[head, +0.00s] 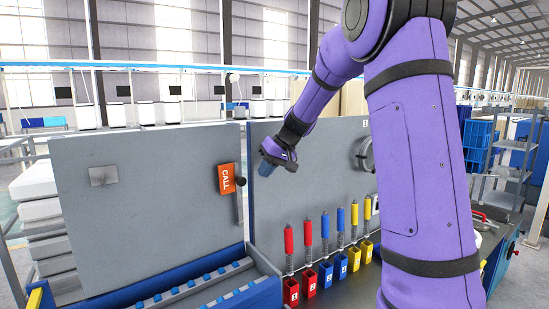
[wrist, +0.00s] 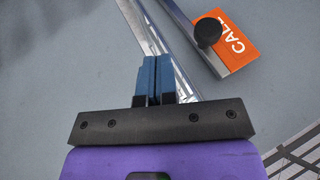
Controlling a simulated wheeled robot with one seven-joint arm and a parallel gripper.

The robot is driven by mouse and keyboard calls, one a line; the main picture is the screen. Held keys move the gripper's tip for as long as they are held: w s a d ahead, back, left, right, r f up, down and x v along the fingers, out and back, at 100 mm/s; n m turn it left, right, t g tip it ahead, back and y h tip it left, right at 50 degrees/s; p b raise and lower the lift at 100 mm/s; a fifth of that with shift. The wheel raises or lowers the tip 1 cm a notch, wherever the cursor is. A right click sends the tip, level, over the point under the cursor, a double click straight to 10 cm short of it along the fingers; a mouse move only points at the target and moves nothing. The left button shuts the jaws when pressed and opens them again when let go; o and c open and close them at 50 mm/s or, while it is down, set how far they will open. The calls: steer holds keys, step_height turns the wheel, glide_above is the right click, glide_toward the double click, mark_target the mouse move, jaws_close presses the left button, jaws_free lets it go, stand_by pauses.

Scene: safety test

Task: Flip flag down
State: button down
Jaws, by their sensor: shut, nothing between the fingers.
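The orange flag (head: 226,178) marked "CALL" stands upright at the right edge of the left grey panel in the head view. A black round knob (head: 240,182) sits at its right side on a thin metal bar. The wrist view shows the flag (wrist: 240,45) at upper right, with the knob (wrist: 207,32) in front of its bar. My gripper (head: 265,169) is to the right of the flag, apart from it. In the wrist view its blue fingers (wrist: 154,70) are together and empty, with the knob ahead and to the right.
Two grey upright panels (head: 140,200) stand side by side. Below the right panel are red, blue and yellow numbered holders (head: 326,274) with matching handled tools. A blue rack (head: 215,302) lies in front of the left panel. My arm covers part of the right side.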

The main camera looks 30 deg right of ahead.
mark_target(244, 178)
steer(key=shift+w+a+f, duration=0.15)
steer(key=shift+a+f, duration=0.05)
steer(key=shift+a, duration=0.8)
steer(key=shift+w+a+f, duration=0.15)
steer(key=shift+a, duration=0.8)
steer(key=shift+a+r+h, duration=0.15)
steer(key=shift+a+h, duration=0.45)
steer(key=shift+a, duration=0.45)
steer(key=a+f+n+h, duration=0.25)
steer(key=a+h, duration=0.45)
steer(key=a, duration=0.4)
steer(key=a+f+n+h, duration=0.1)
steer(key=a+f+h, duration=0.2)
steer(key=f, duration=0.3)
steer(key=a+f+n+t+h, duration=0.1)
steer(key=a+f+h, duration=0.2)
steer(key=f+h, duration=0.2)
steer(key=shift+a+f+h, duration=0.3)
steer(key=shift+a+f, duration=0.1)
steer(key=shift+f, duration=0.3)
steer(key=shift+s+f, duration=0.1)
